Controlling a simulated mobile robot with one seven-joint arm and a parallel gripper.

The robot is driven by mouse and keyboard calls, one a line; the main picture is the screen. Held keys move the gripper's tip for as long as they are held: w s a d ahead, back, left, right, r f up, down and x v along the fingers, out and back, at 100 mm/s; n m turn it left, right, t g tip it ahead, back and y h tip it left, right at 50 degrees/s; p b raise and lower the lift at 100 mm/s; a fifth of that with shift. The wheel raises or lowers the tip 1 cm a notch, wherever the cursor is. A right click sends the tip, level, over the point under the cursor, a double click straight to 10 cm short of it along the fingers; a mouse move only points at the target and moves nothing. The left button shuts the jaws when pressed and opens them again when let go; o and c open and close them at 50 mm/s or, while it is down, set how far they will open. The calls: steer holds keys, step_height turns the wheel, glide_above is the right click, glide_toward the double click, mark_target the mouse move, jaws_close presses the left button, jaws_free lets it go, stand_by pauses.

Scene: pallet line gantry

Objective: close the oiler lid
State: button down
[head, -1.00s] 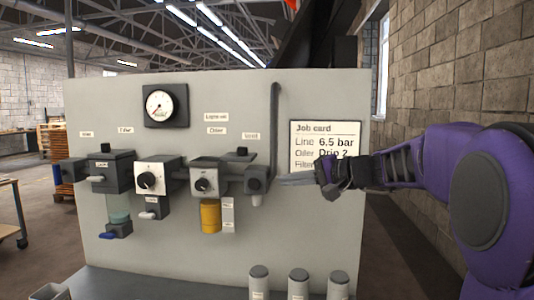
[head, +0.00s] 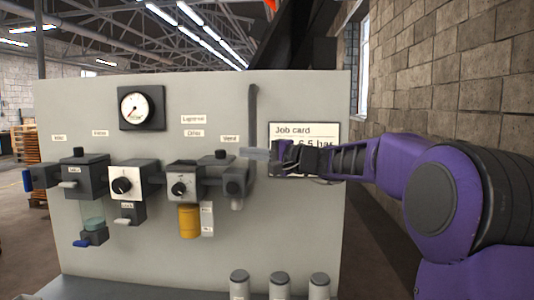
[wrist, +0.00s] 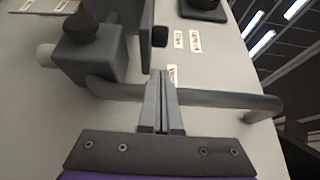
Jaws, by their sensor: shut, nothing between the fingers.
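The oiler (head: 183,181) is a grey block with a round dial on the panel, with an amber bowl (head: 189,221) under it. A flat dark lid plate with a small knob (head: 221,154) sticks out to the right of the oiler's top, off to its side. In the wrist view the lid plate (wrist: 147,25) shows edge-on with its knob. My gripper (head: 243,153) is shut and empty, just right of the lid plate at about its height. In the wrist view its fingertips (wrist: 160,75) point at the plate's near end; contact is unclear.
The vent block (head: 234,182) sits below and left of my fingertips. A dark upright pipe (head: 252,115) runs close to them. The job card (head: 295,130) is partly hidden behind my gripper. Several capped cylinders (head: 280,283) stand below.

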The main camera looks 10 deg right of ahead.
mark_target(203, 159)
steer(key=shift+s+a, duration=0.15)
steer(key=shift+a, duration=0.55)
steer(key=shift+s+a, duration=0.1)
steer(key=shift+a, duration=0.55)
steer(key=a, duration=0.2)
steer(key=w+a+b, duration=0.1)
steer(key=a, duration=0.2)
steer(key=a+b, duration=0.1)
steer(key=a, duration=0.2)
steer(key=shift+w+a, duration=0.25)
steer(key=shift+w, duration=0.1)
steer(key=shift+a, duration=0.35)
